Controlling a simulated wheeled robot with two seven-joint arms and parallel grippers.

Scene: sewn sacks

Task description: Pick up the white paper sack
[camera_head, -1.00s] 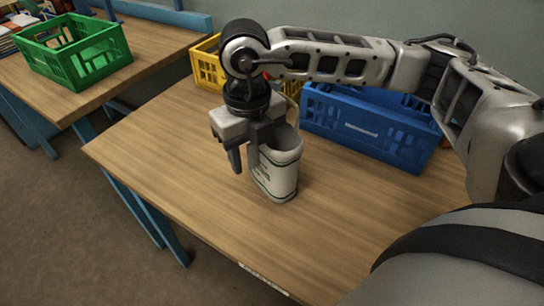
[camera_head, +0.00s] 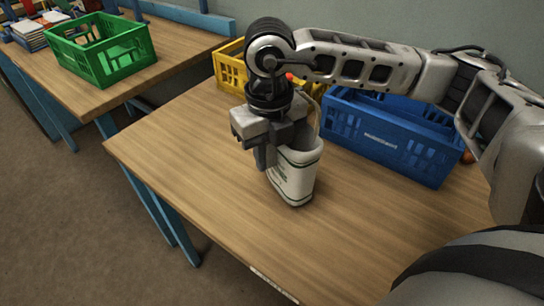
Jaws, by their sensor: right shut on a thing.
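Part of the sack's rim is hidden behind the fingers. The sack's bottom appears to be at the table top; I cannot tell whether it is lifted at all. My left gripper is not in view.
A blue crate (camera_head: 385,142) stands right of the sack, partly behind my arm. A yellow crate (camera_head: 229,68) is behind the gripper. A green crate (camera_head: 103,52) sits on another table at the left. The table's front left (camera_head: 190,160) is clear.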

